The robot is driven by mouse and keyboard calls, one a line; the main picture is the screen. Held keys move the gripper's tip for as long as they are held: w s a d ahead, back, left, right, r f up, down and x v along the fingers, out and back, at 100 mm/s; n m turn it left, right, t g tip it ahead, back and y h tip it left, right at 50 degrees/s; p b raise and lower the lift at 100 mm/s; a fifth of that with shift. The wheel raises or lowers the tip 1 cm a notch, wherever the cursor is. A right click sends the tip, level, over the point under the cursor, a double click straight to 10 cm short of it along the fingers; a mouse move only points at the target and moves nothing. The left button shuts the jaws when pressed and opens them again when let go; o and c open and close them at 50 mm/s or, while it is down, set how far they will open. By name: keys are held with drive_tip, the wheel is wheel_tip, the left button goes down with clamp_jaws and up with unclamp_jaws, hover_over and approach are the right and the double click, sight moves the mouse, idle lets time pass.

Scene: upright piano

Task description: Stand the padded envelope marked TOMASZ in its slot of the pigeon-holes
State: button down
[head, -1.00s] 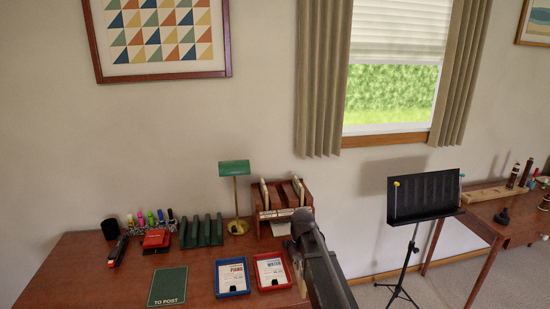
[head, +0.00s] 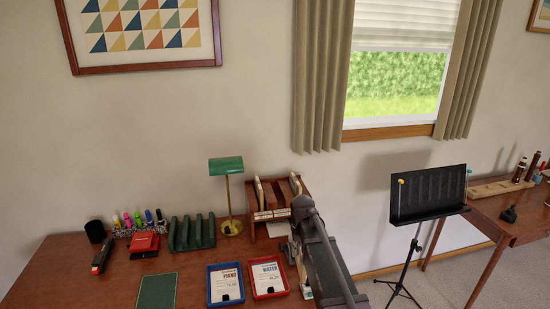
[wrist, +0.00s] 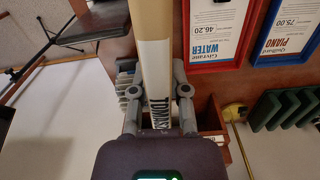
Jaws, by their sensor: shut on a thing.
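The padded envelope (wrist: 153,55) is long and cream with a white label. The label reads TOMASZ, partly covered near the palm. In the wrist view my gripper (wrist: 155,92) is shut on it, one finger on each side. The wooden pigeon-holes (head: 263,206) stand at the back of the desk, right of the green lamp. Cream envelopes stand in some of their slots, and name labels run along the front. Part of the pigeon-holes (wrist: 212,122) shows beside my right finger in the wrist view. In the head view my dark arm covers their right front side and most of my gripper.
A blue PIANO tray (head: 226,300) and a red WATER tray (head: 284,290) lie in front of the pigeon-holes. The green lamp (head: 226,166) and a green rack (head: 191,233) stand to the left. A music stand (head: 428,194) stands right of the desk.

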drive_tip(key=shift+s+a, duration=0.1)
drive_tip(key=shift+a, duration=0.1)
drive_tip(key=shift+a+r, duration=0.1)
drive_tip(key=shift+r, duration=0.05)
